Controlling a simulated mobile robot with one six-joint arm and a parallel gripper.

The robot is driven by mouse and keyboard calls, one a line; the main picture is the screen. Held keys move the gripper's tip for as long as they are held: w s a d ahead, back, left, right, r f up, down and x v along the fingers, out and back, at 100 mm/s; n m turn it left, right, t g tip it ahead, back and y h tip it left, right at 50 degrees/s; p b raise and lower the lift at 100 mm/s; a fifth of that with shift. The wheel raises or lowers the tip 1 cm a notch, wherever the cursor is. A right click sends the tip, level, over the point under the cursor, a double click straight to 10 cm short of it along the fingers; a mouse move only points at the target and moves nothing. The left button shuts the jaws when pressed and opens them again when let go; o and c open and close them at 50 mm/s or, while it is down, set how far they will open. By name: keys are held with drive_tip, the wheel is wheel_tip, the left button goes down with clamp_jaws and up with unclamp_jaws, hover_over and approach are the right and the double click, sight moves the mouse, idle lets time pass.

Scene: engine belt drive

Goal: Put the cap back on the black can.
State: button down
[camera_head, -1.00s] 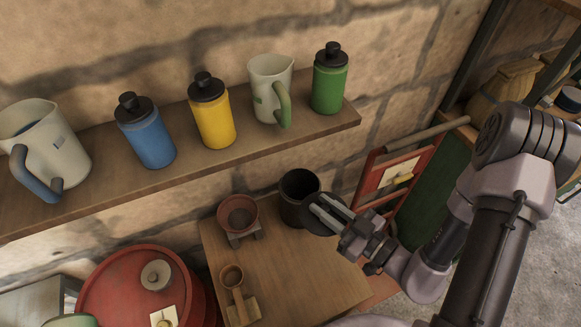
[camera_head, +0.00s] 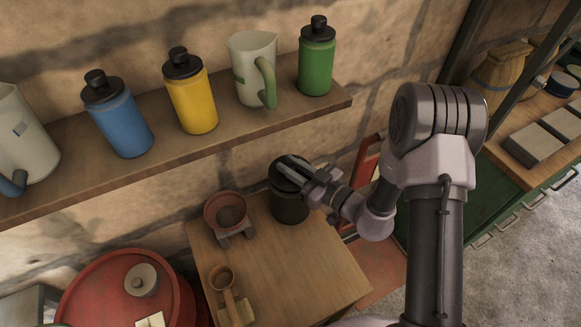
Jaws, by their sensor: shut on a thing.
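The black can (camera_head: 291,207) stands upright on the small wooden table. The dark round cap (camera_head: 284,178) is at the can's top and covers its mouth from this view. My gripper (camera_head: 299,170) is over the can, shut on the cap, with its light fingers lying across the cap's top. I cannot tell whether the cap is seated on the rim or held just above it. The far side of the cap and can is hidden.
A reddish bowl on a small stand (camera_head: 228,213) is close left of the can. A wooden scoop (camera_head: 225,283) lies in front. Above, a shelf (camera_head: 180,151) holds blue, yellow and green bottles and jugs. A red drum (camera_head: 112,297) stands at lower left. The table's right front is clear.

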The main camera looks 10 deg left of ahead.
drive_tip(key=shift+f, duration=0.1)
drive_tip(key=shift+f, duration=0.5)
drive_tip(key=c, duration=1.3)
unclamp_jaws()
drive_tip(key=shift+o, duration=0.2)
